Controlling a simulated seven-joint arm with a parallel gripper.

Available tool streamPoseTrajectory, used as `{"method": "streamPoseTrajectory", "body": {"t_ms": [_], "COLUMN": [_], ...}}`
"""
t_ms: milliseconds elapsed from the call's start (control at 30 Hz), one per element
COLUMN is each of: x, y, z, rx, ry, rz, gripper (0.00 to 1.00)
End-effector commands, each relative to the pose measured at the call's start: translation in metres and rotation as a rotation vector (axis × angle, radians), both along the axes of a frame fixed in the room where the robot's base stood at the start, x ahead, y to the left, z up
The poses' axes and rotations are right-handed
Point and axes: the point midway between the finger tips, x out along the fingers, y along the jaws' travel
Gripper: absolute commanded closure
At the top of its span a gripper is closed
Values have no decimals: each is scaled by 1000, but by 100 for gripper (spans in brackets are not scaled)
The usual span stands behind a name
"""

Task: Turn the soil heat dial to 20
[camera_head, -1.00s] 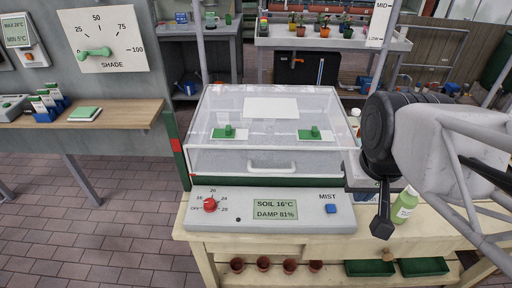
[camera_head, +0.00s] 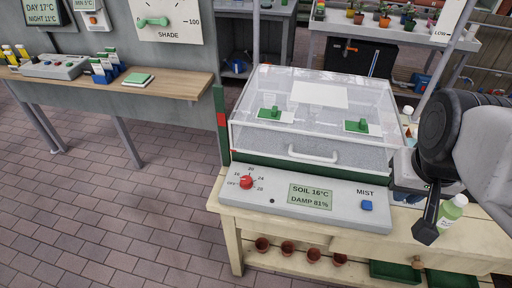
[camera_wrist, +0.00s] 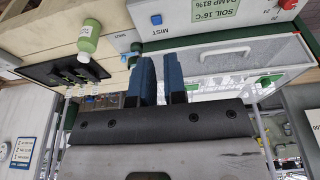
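The soil heat dial is a red round knob (camera_head: 246,182) at the left of the grey control panel (camera_head: 232,196), with OFF and numbers including 20, 24 and 28 around it. Its exact pointer direction is too small to tell. The display (camera_head: 311,196) reads SOIL 16°C, DAMP 81%. In the wrist view the dial (camera_wrist: 288,4) shows upside down at the top right edge. My gripper (camera_head: 426,232) is right of the panel, well away from the dial. In the wrist view its two blue fingers (camera_wrist: 160,80) stand a little apart with nothing between them.
A blue MIST button (camera_head: 367,205) is at the panel's right. A clear-lidded propagator (camera_head: 315,125) stands behind the panel. A green bottle (camera_head: 452,212) stands on the bench close to my gripper. Clay pots (camera_head: 288,248) sit on the shelf below. Space above the panel is free.

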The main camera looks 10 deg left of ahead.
Motion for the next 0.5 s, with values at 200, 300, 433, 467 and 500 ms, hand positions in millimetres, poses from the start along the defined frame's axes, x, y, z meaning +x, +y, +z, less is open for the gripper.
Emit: {"method": "streamPoseTrajectory", "body": {"t_ms": [200,300,433,467,500], "x": [8,18,35,40,46], "y": [6,13,26,30,36], "z": [-2,-4,-9,-10,-13], "rx": [0,-2,-4,-4,-6], "ry": [7,16,32,35,41], "rz": [23,49,98,113,131], "gripper": [54,39,37,37,37]}}
